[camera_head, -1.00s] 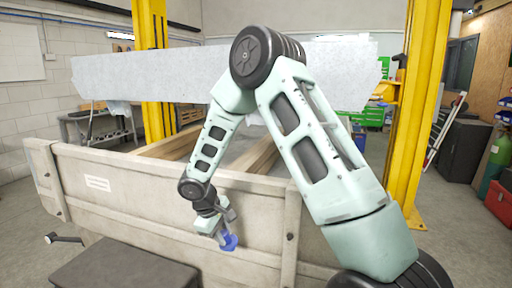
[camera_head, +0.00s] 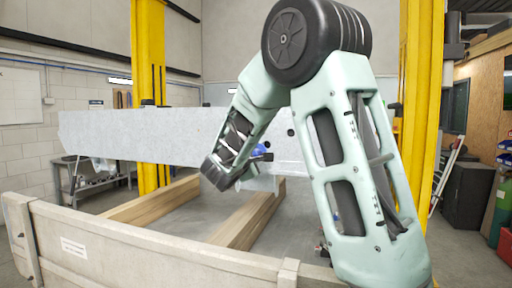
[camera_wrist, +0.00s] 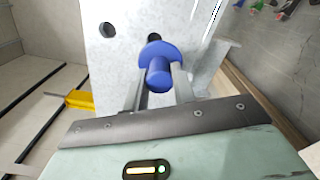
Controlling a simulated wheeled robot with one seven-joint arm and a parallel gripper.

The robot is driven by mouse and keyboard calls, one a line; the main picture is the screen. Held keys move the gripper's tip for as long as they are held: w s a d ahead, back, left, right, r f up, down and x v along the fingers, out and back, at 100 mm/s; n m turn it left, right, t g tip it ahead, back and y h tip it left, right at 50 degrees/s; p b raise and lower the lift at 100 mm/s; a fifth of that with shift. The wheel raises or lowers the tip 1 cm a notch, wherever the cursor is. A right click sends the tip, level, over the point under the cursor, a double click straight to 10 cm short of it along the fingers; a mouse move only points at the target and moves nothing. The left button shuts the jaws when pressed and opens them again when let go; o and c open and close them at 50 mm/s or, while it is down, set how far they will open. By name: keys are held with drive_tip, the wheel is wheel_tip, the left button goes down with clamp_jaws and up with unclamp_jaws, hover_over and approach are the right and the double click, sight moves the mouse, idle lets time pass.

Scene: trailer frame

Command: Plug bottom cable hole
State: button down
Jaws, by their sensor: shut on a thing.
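The galvanised beam (camera_head: 130,137) spans the middle of the head view, with its face also filling the centre of the wrist view (camera_wrist: 112,68). My gripper (camera_wrist: 161,73) is shut on a blue plug (camera_wrist: 159,74) with a round flange, which also shows small in the head view (camera_head: 259,150). The plug is right in front of the beam face. A dark cable hole (camera_wrist: 154,38) shows partly behind the flange; whether the plug touches or enters it I cannot tell. Another open hole (camera_wrist: 107,30) is beside it.
A wooden-sided trailer panel (camera_head: 150,255) stands in front, with timber bearers (camera_head: 245,215) behind it under the beam. Yellow lift posts (camera_head: 150,90) rise behind the beam at left and on the right (camera_head: 425,110). A workbench (camera_head: 90,180) is at the back left.

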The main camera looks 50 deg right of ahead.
sight(258, 148)
drive_tip(key=shift+d+r, duration=0.3)
drive_tip(key=shift+r, duration=0.35)
drive_tip(key=shift+p+x, duration=1)
drive_tip(key=shift+x, duration=0.85)
drive_tip(key=shift+w+d, duration=0.1)
drive_tip(key=shift+d, duration=0.1)
drive_tip(key=shift+f, duration=0.1)
drive_tip(key=shift+b, duration=0.6)
drive_tip(key=shift+w+d, duration=0.1)
drive_tip(key=shift+d, duration=0.15)
drive_tip(key=shift+b+x, duration=0.85)
drive_tip(key=shift+x, duration=0.15)
